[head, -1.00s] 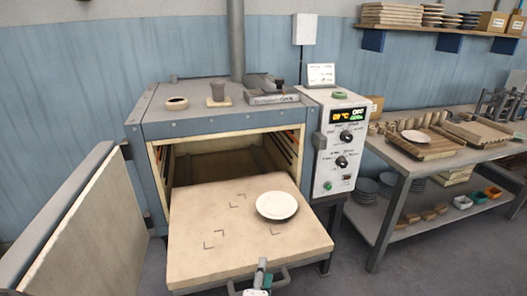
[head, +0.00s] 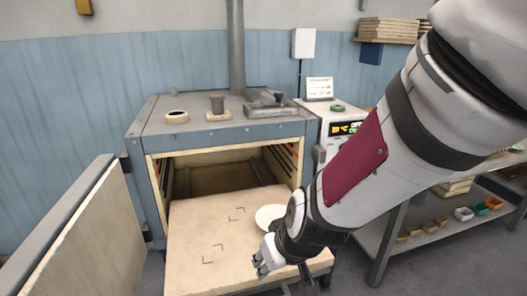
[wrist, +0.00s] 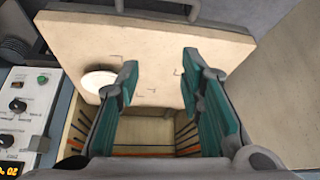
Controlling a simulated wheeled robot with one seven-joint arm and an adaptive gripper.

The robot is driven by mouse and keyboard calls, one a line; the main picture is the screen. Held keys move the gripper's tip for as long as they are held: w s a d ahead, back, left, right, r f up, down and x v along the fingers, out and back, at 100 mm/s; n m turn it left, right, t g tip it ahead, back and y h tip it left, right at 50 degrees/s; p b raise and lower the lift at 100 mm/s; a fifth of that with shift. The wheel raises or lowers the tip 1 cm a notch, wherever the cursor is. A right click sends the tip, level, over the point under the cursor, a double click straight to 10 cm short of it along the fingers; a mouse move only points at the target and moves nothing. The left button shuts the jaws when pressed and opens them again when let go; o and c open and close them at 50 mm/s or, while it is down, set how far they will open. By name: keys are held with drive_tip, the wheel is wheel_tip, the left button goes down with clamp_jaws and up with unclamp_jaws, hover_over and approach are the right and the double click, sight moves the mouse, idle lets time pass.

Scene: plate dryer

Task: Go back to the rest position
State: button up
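My gripper (head: 262,268) is low over the front part of the pulled-out shelf in the head view, with my arm reaching in from the upper right. In the wrist view my gripper (wrist: 160,78) has its two teal-lined fingers wide apart with nothing between them. The beige shelf (head: 205,225) sticks out of the open dryer and has dark corner marks. A white plate (head: 268,215) lies on it, partly hidden by my arm in the head view.
The dryer door (head: 85,235) stands open at the left. The control box (head: 340,128) is partly covered by my arm. A grey table (head: 385,235) with small trays stands at the right. Small objects, including a ring-shaped dish (head: 176,115), sit on the dryer top.

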drive_tip(key=s+d+r+m+h, duration=0.2)
drive_tip(key=s+d+r+m, duration=0.3)
drive_tip(key=s+d+r, duration=0.9)
drive_tip(key=s+d, duration=0.2)
drive_tip(key=d, duration=0.1)
drive_tip(key=shift+s+d+r+g+h, duration=0.25)
drive_tip(key=shift+d+r+g+h, duration=0.05)
drive_tip(key=shift+r+g, duration=0.1)
